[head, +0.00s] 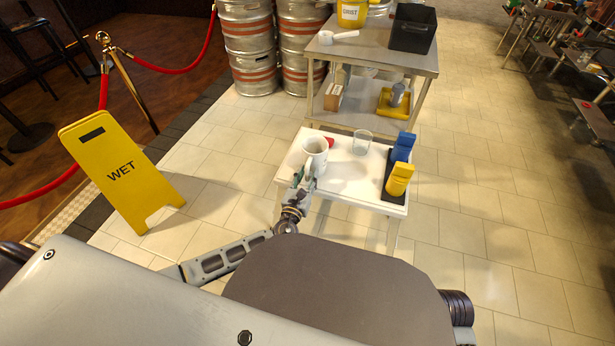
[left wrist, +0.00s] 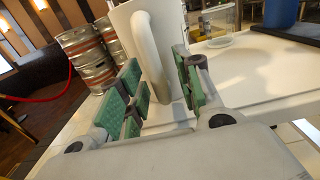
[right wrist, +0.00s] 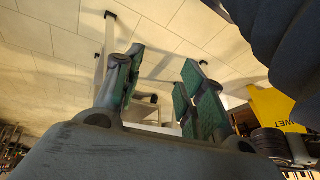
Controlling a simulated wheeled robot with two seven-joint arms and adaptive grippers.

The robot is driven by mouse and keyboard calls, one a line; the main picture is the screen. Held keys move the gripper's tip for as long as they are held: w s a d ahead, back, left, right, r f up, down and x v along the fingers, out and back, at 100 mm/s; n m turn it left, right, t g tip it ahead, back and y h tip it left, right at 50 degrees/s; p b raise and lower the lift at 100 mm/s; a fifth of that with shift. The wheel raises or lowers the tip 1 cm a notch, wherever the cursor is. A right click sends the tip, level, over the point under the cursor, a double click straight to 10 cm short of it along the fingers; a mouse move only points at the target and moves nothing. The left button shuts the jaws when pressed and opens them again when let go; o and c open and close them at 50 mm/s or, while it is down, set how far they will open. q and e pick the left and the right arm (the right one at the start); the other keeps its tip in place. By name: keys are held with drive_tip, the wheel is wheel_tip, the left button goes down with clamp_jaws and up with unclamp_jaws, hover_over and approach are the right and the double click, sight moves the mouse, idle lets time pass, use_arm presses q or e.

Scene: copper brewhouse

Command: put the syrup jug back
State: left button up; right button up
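The white jug (head: 315,152) stands upright on the small white table (head: 345,187), near its left side. In the left wrist view the jug (left wrist: 126,24) has its handle towards me. My left gripper (head: 304,178) is at the near side of the jug. Its green-padded fingers (left wrist: 163,88) stand apart, one on each side of the handle (left wrist: 152,55), with a gap visible. My right gripper (right wrist: 160,92) is open and empty in the right wrist view, low beside the floor. It does not show in the head view.
A clear glass (head: 362,142) and a small red thing (head: 329,142) stand near the jug. Blue (head: 403,146) and yellow (head: 399,179) things stand on a dark mat at right. Behind is a steel shelf table (head: 375,57) with a black bin (head: 412,29). A yellow wet-floor sign (head: 120,172) stands left.

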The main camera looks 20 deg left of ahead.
use_arm(q)
drive_tip(key=s+p, duration=0.2)
drive_tip(key=s, duration=1)
drive_tip(key=shift+a, duration=0.2)
use_arm(e)
drive_tip(key=shift+g+h, duration=0.3)
drive_tip(key=shift+h, duration=0.1)
drive_tip(key=r, duration=0.1)
drive_tip(key=d+r, duration=0.1)
drive_tip(key=r, duration=0.3)
drive_tip(key=shift+d+r, duration=0.25)
use_arm(q)
drive_tip(key=shift+f, duration=0.1)
use_arm(e)
drive_tip(key=shift+s+f, duration=0.25)
drive_tip(key=shift+s, duration=0.2)
